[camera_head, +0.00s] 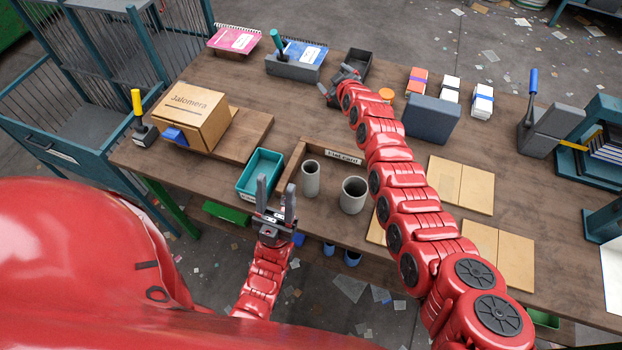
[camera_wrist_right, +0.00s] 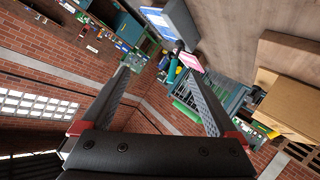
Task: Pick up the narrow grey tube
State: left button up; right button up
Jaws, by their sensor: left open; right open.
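The narrow grey tube (camera_head: 311,178) stands upright in a wooden tray (camera_head: 293,165) at the front of the workbench. A wider grey tube (camera_head: 353,195) stands to its right. My left gripper (camera_head: 276,188) is open and empty, at the front edge of the bench to the left of the narrow tube, with its fingers pointing up in the picture. My right gripper (camera_head: 334,84) is at the back of the bench, far from both tubes. In the right wrist view its jaws (camera_wrist_right: 156,66) are open with nothing between them; the tubes do not show there.
A teal bin (camera_head: 261,174) stands just left of the tray. A cardboard box (camera_head: 190,115) is further left, and a dark blue-grey block (camera_head: 431,119) stands right of my right arm. Flat cardboard pieces (camera_head: 461,184) lie to the right. The bench (camera_head: 265,95) is bare around its back middle.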

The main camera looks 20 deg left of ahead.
jog(key=s+a+r+n+g, duration=0.1)
jog(key=s+a+n+g, duration=0.2)
jog(key=s+a, duration=0.15)
notch_tip(320, 180, up, 5)
jog(key=n+g+h, duration=0.7)
jog(key=n+g, duration=0.1)
jog(key=n, duration=0.1)
send_over(311, 167)
jog(key=s, duration=0.2)
jog(key=f, duration=0.5)
jog(key=f+p, duration=0.1)
jog(key=f, duration=1.1)
jog(key=shift+s+d+p, duration=0.1)
jog(key=shift+d+p, duration=0.2)
jog(key=shift+p, duration=0.05)
jog(key=shift+f, duration=0.15)
